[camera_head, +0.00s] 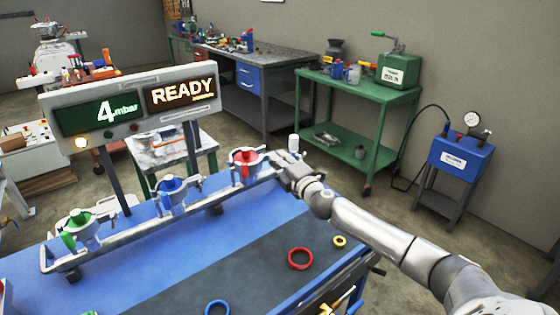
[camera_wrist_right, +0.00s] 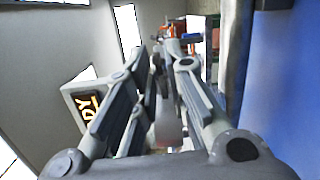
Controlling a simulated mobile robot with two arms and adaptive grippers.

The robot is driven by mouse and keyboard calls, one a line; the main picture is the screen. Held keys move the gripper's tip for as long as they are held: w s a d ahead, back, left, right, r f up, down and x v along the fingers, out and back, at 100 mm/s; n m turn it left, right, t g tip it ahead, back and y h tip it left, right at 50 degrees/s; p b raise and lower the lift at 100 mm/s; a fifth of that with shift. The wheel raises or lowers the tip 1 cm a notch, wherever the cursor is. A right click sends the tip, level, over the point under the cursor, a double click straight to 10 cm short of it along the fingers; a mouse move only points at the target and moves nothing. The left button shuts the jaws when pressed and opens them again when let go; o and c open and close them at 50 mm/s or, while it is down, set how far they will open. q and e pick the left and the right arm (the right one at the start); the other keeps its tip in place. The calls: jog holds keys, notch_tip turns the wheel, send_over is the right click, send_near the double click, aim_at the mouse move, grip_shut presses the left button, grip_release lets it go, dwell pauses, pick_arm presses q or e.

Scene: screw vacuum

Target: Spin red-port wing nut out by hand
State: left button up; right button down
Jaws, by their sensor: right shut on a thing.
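The red port (camera_head: 246,166) is a grey metal fitting with a red part inside, at the right end of a grey rail on the blue workbench. My right gripper (camera_head: 274,161) reaches in from the right and is at this port's right side. It is shut on the wing nut, which its fingers mostly hide. In the right wrist view the two fingers of my right gripper (camera_wrist_right: 165,62) point away from the camera; what lies between their tips is too small to make out. My left gripper is not in view.
Blue (camera_head: 171,194) and green (camera_head: 77,231) ports stand further left on the rail. A display (camera_head: 135,108) reading 4 mbar and READY stands behind. A red ring (camera_head: 300,258), a yellow ring (camera_head: 339,242) and a blue ring (camera_head: 217,309) lie on the dark mat.

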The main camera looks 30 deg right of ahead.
dwell(0.4)
jog(key=c, duration=1.6)
grip_release()
jog(key=shift+c, duration=0.2)
jog(key=s, duration=1.2)
jog(key=shift+a, duration=0.45)
